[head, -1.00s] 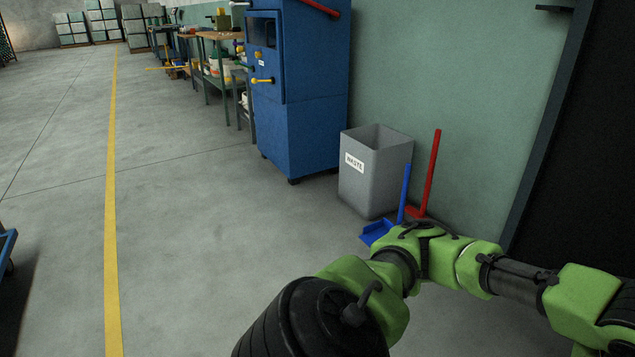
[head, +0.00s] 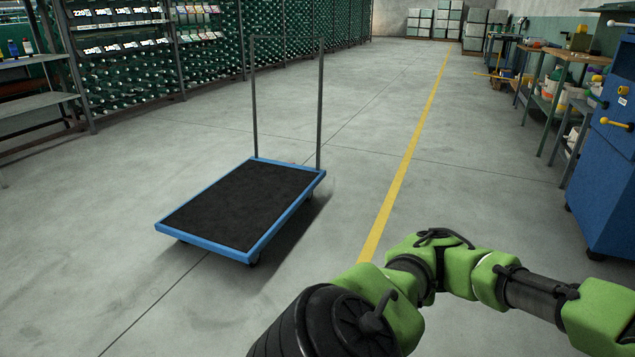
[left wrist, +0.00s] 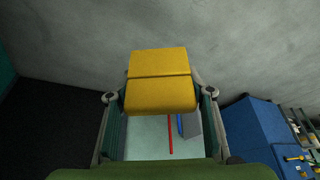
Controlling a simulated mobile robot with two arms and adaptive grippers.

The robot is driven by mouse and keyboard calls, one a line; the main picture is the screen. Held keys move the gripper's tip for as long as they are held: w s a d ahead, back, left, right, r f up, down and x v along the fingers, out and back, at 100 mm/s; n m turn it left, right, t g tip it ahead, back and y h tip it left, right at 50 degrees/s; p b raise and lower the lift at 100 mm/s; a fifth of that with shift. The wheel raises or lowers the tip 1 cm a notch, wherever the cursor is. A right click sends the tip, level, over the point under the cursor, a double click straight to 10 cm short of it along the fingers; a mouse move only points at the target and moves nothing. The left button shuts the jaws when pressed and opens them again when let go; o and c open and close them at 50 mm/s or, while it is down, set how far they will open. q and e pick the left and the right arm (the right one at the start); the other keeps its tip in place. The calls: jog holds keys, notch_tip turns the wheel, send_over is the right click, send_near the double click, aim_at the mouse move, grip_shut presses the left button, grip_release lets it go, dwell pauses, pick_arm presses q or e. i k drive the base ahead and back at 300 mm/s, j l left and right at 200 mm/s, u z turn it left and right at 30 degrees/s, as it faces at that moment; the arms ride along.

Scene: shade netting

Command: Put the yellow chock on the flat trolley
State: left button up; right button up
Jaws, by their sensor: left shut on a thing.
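The yellow chock (left wrist: 160,82) is in the left wrist view, held between the two fingers of my left gripper (left wrist: 160,97). My left gripper does not show in the head view. The flat trolley (head: 240,205) stands on the floor left of centre in the head view. It has a blue rim, a black deck and an upright grey handle at its far end. Its deck is bare.
A yellow floor line (head: 405,155) runs right of the trolley. Racks of dark green rolls (head: 215,70) stand behind it. A blue cabinet (head: 605,185) and workbenches (head: 560,85) line the right side. The floor around the trolley is clear.

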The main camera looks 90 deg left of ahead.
aim_at(257, 197)
jog(key=j+u, duration=0.2)
jog(key=u, duration=0.25)
jog(key=i+j+u, duration=0.1)
jog(key=u, duration=0.35)
jog(key=i+j+u, duration=0.1)
jog(key=j+u, duration=0.3)
jog(key=i+u, duration=0.1)
jog(key=u, duration=0.35)
jog(key=i+j+u, duration=0.3)
jog(key=i+u, duration=0.15)
jog(key=i+j+u, duration=0.15)
jog(key=i+u, duration=0.75)
jog(key=i+l, duration=0.15)
jog(key=i, duration=0.4)
jog(key=i+l, duration=0.15)
jog(key=i, duration=0.35)
